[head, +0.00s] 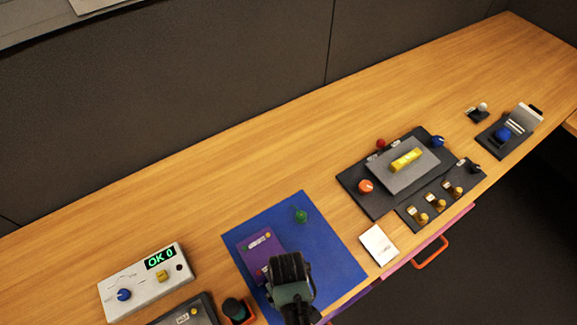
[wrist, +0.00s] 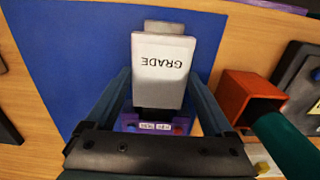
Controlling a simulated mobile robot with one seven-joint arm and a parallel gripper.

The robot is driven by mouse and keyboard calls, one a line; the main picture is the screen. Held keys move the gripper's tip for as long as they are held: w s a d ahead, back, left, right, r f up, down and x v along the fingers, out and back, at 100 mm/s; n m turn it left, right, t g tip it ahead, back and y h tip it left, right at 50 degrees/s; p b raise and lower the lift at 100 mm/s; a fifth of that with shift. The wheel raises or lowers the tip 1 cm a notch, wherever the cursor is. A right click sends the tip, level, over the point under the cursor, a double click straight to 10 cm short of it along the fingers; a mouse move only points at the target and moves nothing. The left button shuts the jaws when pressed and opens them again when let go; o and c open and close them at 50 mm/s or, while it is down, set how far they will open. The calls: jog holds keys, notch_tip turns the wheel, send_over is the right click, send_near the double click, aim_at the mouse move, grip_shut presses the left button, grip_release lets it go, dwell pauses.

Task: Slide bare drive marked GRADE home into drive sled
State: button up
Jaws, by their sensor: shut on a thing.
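The bare drive (wrist: 163,75) is a pale grey block with the word GRADE upside down in the wrist view. My gripper (wrist: 162,85) has a finger along each side of it and is shut on it. In the head view my gripper (head: 290,285) hides the drive. The purple drive sled (head: 260,250) lies on the blue mat, just up and left of my gripper. Its labelled edge (wrist: 180,128) shows below the drive in the wrist view, partly covered by my gripper. I cannot tell whether drive and sled touch.
An orange holder (wrist: 228,97) with a dark green handle stands close beside my gripper. A green knob (head: 301,215) sits on the blue mat (head: 325,250). A control box (head: 140,285) reading OK 0 is left. A dark panel (head: 355,190) with knobs is right. Wood behind is clear.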

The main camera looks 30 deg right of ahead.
jog(key=shift+w+a+b, duration=0.1)
jog(key=shift+w+b, duration=0.3)
jog(key=shift+w, duration=1.65)
dwell(1.5)
jog(key=o, duration=0.9)
jog(key=shift+r+p, duration=3.55)
jog(key=shift+p, duration=0.15)
